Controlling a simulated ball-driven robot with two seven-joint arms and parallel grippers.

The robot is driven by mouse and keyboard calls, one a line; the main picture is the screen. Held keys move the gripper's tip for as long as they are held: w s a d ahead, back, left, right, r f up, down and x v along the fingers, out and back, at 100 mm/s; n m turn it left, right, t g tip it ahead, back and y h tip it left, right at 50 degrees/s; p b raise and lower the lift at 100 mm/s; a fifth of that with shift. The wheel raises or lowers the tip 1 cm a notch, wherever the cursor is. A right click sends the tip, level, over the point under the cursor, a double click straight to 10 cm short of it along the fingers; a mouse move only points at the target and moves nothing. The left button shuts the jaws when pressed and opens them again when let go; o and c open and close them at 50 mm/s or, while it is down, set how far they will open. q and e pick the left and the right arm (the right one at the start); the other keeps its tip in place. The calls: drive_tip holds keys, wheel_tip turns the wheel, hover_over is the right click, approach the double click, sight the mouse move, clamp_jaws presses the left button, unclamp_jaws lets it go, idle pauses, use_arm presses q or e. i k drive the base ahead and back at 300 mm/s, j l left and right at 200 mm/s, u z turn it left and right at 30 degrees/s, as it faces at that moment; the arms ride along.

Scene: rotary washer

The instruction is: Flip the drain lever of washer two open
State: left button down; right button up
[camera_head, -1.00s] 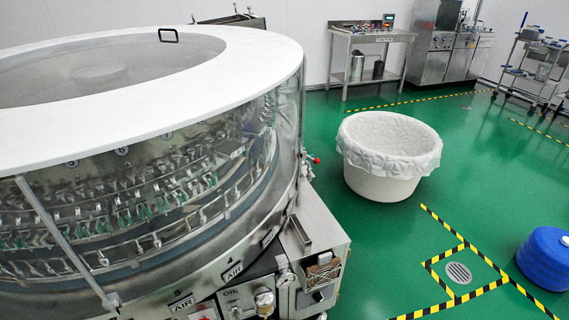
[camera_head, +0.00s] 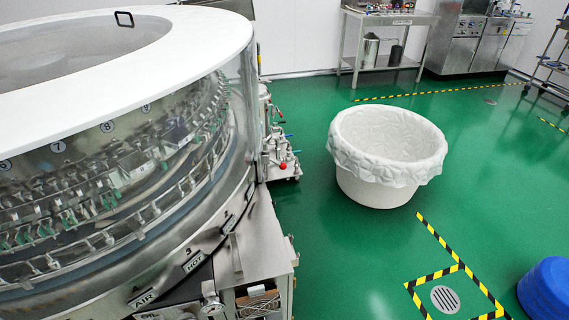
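The large round rotary washer (camera_head: 190,60) fills the left, with a white top ring and a clear side wall. Metal fittings with small red and blue handles (camera_head: 283,165) stick out at its right side, above the floor. I cannot tell whether one of them is the drain lever. No label for washer two or its drain can be read. Neither of my grippers is in view.
A steel cabinet (camera_head: 262,240) juts from the washer's lower right. A white lined tub (camera_head: 386,150) stands on the green floor. A blue drum (camera_head: 547,288) is at lower right, near a floor drain (camera_head: 445,299). A steel table (camera_head: 388,40) stands behind. Floor between cabinet and tub is clear.

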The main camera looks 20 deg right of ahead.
sight(283, 166)
drive_tip(key=i+l+u, duration=0.1)
drive_tip(key=l, duration=1.4)
drive_tip(key=i+l, duration=0.1)
drive_tip(key=l, duration=1.45)
drive_tip(key=u, duration=0.05)
